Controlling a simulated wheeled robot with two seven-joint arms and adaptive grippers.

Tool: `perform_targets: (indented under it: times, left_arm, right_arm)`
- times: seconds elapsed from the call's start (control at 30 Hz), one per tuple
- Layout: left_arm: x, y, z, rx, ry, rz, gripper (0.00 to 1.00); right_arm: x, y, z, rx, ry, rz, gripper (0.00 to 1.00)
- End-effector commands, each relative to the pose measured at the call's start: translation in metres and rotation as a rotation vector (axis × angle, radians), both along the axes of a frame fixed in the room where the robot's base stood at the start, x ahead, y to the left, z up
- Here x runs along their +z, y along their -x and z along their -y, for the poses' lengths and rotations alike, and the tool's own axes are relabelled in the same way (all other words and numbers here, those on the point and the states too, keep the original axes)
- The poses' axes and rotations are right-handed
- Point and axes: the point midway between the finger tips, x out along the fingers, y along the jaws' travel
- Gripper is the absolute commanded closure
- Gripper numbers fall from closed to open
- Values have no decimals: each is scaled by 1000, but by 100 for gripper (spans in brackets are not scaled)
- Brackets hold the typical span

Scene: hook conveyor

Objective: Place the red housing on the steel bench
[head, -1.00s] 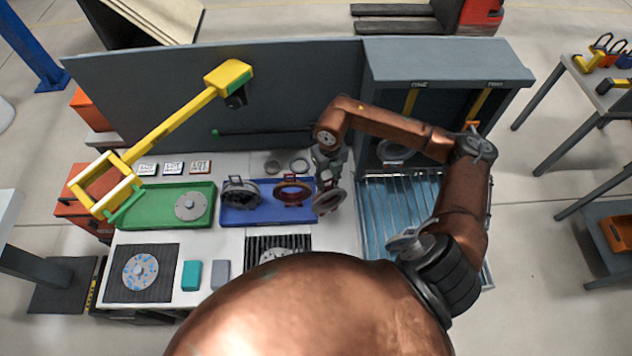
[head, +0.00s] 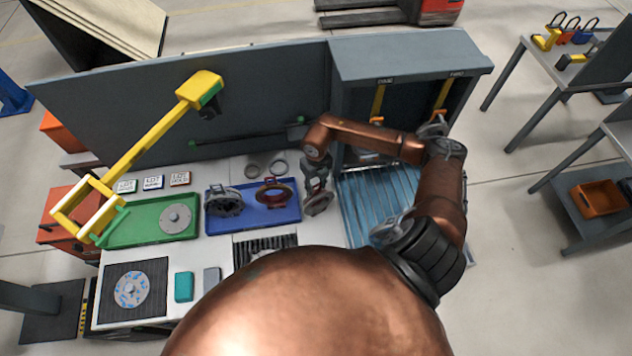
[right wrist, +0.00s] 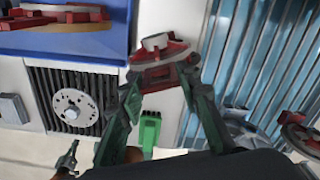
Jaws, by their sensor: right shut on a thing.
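My right gripper (head: 317,180) hangs just right of the blue tray. It is shut on a red housing with a pale round flange (right wrist: 160,58), seen between its green fingertips in the right wrist view (right wrist: 160,82). In the head view the held housing (head: 318,204) shows mostly as a grey disc, tilted and clear of the tray. Another red ring-shaped housing (head: 273,192) lies in the blue tray beside a dark grey housing (head: 223,203). The white-topped bench (head: 228,256) is below; I cannot tell whether it is the steel bench. My left gripper is not in view.
A blue ribbed surface (head: 377,207) lies right of the gripper, before a grey cabinet (head: 410,62). A green tray (head: 135,222) holds a grey disc. A black slotted grate (right wrist: 82,88) carries a light disc. A yellow arm (head: 140,140) stands over the left side.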

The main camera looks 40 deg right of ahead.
Motion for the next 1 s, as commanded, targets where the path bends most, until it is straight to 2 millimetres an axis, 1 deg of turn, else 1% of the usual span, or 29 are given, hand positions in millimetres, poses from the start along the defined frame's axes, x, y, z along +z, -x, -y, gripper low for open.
perform_targets:
  times: [0.13,0.27,0.3,0.53,0.83,0.9,1.0]
  left_arm:
    - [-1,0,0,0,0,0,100]
    - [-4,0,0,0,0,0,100]
    - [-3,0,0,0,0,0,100]
    - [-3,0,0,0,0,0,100]
    - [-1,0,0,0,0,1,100]
    - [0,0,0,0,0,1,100]
    - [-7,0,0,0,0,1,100]
  right_arm:
    - [2,-2,0,0,-1,3,100]
    - [-2,-2,0,0,-1,3,100]
    - [-3,0,0,0,0,0,67]
    - [-2,0,0,0,0,0,51]
    - [-1,0,0,0,0,0,51]
    - [3,-1,0,0,0,2,51]
    - [15,-1,0,1,0,4,51]
